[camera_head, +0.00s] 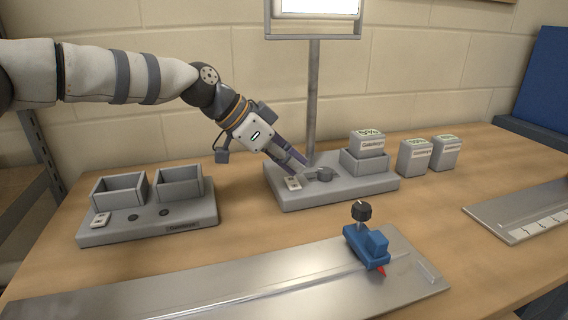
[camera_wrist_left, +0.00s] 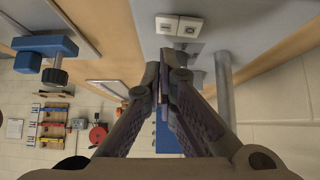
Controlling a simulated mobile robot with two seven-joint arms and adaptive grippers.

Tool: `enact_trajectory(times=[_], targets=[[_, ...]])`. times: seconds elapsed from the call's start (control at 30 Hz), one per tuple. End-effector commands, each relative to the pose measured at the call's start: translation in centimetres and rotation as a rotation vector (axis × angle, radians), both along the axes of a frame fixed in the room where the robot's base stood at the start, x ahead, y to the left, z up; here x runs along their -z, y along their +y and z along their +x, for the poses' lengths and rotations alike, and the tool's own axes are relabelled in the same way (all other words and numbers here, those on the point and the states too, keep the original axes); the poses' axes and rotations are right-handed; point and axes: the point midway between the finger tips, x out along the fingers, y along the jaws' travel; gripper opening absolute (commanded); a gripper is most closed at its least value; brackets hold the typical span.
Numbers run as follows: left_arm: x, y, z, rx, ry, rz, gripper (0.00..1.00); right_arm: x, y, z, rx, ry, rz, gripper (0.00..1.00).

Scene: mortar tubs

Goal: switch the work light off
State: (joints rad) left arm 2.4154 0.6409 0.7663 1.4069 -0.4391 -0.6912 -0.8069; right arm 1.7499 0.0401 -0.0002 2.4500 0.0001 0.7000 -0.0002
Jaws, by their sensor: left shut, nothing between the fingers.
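The work light's lamp head (camera_head: 316,7) is at the top of the head view, cut off by the edge, and its panel glows bright white. Its pole (camera_head: 314,100) rises from a grey base (camera_head: 340,192). A small pale rocker switch (camera_head: 292,183) sits on the front left of that base; it also shows in the left wrist view (camera_wrist_left: 180,26). My left gripper (camera_head: 301,171) is shut and empty, its tips just above and beside the switch. I cannot tell whether they touch it. My right gripper is not in view.
A grey holder with two open bins (camera_head: 147,218) stands at left. Labelled tubs (camera_head: 413,157) stand right of the lamp base, one tub (camera_head: 367,143) in a holder on it. A metal rail (camera_head: 240,285) with a blue clamp device (camera_head: 367,246) lies in front.

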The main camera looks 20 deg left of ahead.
Motion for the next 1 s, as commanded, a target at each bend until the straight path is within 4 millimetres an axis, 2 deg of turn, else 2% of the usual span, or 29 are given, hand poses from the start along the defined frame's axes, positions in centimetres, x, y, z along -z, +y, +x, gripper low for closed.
enact_trajectory(times=[0.03,0.2,0.4,0.57,0.87,0.93,1.0], targets=[[-3.3,-0.4,-0.7,-0.001,-0.036,0.0,0.0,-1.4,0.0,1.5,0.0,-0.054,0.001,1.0],[-5.4,2.3,-2.5,-0.006,-0.026,-0.005,0.0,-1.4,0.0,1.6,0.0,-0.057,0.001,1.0],[-7.9,4.3,-4.2,-0.006,-0.025,-0.004,0.0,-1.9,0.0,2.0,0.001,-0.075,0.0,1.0],[-8.7,5.0,-4.8,-0.006,-0.023,-0.004,0.0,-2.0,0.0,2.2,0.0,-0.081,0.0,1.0],[-8.7,5.1,-4.8,-0.005,-0.021,-0.004,0.0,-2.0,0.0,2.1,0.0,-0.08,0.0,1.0],[-8.4,5.4,-4.4,-0.005,-0.024,0.002,0.0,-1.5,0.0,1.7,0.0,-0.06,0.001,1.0],[-7.7,6.1,-3.4,-0.004,-0.04,0.02,0.0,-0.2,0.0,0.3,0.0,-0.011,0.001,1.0]])
